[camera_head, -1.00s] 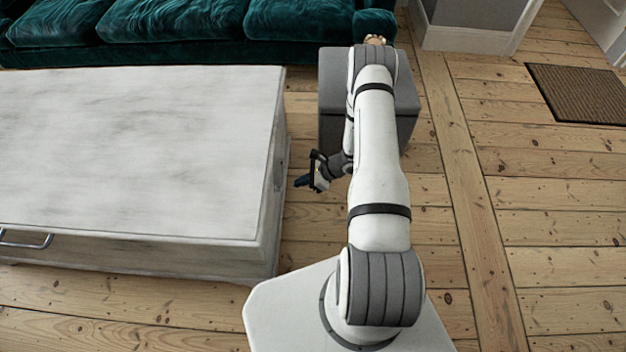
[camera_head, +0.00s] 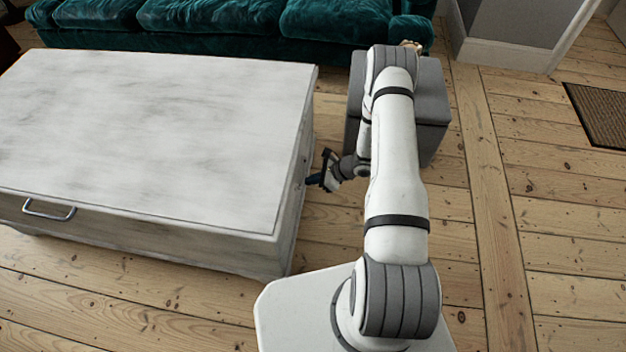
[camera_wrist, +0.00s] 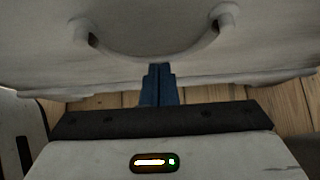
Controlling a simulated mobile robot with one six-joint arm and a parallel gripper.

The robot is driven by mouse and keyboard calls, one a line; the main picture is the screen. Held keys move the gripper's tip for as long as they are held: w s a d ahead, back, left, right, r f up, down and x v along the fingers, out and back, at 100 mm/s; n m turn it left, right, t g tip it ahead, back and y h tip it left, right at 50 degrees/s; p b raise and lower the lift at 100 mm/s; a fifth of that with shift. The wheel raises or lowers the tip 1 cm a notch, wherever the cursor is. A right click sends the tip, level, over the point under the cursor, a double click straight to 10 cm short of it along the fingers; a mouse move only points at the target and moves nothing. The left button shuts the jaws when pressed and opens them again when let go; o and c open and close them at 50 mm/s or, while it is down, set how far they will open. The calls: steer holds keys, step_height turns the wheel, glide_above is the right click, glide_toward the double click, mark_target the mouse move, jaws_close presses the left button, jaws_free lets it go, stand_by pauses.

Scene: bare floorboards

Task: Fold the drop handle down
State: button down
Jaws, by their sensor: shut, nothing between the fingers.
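The drop handle (camera_wrist: 150,58) shows at the top of the wrist view as a pale curved bar between two round mounts on the whitish side of the chest (camera_head: 150,125). I cannot tell how far it stands out from the side. My gripper (camera_head: 314,180) is beside the chest's right end in the head view. In the wrist view its dark blue fingers (camera_wrist: 158,75) are shut together and empty, with their tips just below the middle of the bar. I cannot tell whether they touch it. In the head view this handle is too small to make out.
A metal handle (camera_head: 48,210) is on the chest's front side. A grey box (camera_head: 432,90) stands behind my arm. A green velvet sofa (camera_head: 220,22) runs along the back. A brown mat (camera_head: 600,112) lies at right. The floorboards (camera_head: 490,220) right of my arm are clear.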

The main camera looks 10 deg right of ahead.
steer(key=shift+w+a+f, duration=0.1)
steer(key=shift+a, duration=0.1)
steer(key=s+d+r+p, duration=0.1)
steer(key=s+d+r, duration=0.1)
steer(key=d, duration=0.4)
steer(key=s+d+r+p, duration=0.1)
steer(key=s+d+r, duration=0.2)
steer(key=d, duration=0.2)
steer(key=shift+d, duration=0.4)
